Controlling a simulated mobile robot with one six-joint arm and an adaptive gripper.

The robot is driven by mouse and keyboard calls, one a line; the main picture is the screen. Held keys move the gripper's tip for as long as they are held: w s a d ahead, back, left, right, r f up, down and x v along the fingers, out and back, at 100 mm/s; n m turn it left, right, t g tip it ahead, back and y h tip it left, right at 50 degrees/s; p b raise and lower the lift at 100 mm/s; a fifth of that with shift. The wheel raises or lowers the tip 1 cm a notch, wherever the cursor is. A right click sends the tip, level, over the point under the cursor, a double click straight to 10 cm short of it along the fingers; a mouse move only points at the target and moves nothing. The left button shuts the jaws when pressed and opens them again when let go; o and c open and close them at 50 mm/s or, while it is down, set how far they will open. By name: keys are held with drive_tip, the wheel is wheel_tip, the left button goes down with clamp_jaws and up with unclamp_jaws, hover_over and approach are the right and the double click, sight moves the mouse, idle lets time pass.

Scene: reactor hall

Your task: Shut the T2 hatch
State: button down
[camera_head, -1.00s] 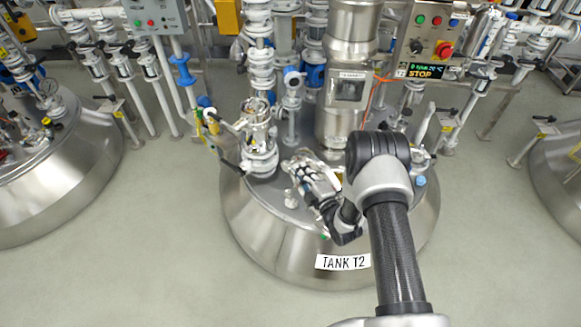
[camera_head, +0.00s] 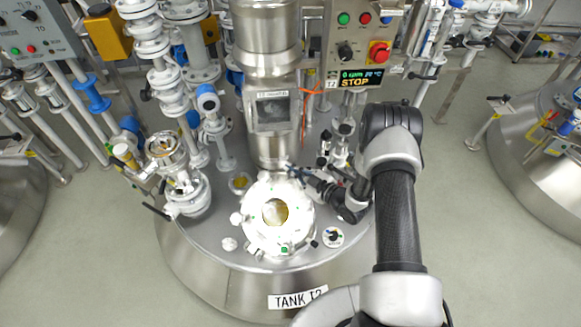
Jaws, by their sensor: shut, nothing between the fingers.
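The T2 hatch (camera_head: 253,240) is a bright, pale round fitting on top of the tank marked TANK T2 (camera_head: 215,270). Knobs or clamps sit around its rim, and a yellowish round area shows at its middle. It looks roughly flat, but I cannot tell whether this is the lid seated or an open rim. My gripper (camera_head: 296,173) is shut and empty at the hatch's far right edge, small and partly lost against the fittings. I cannot tell whether it touches the hatch. My arm comes in from the lower right.
A steel column (camera_head: 267,95) rises behind the hatch. White valve piping (camera_head: 180,180) stands to its left. A control box (camera_head: 362,45) with a STOP display is behind right. Another tank (camera_head: 520,150) stands far right. The floor at lower right is clear.

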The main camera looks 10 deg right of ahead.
drive_tip(key=w+d+f+m, duration=0.1)
drive_tip(key=w+d+f, duration=0.1)
drive_tip(key=f, duration=0.3)
drive_tip(key=w+d+f+m+g+y+b, duration=0.1)
drive_tip(key=w+d+f+m, duration=0.1)
drive_tip(key=w+d+f, duration=0.1)
drive_tip(key=shift+w+d+f, duration=0.3)
drive_tip(key=shift+d+f, duration=0.2)
drive_tip(key=shift+f, duration=0.5)
drive_tip(key=shift+r, duration=0.1)
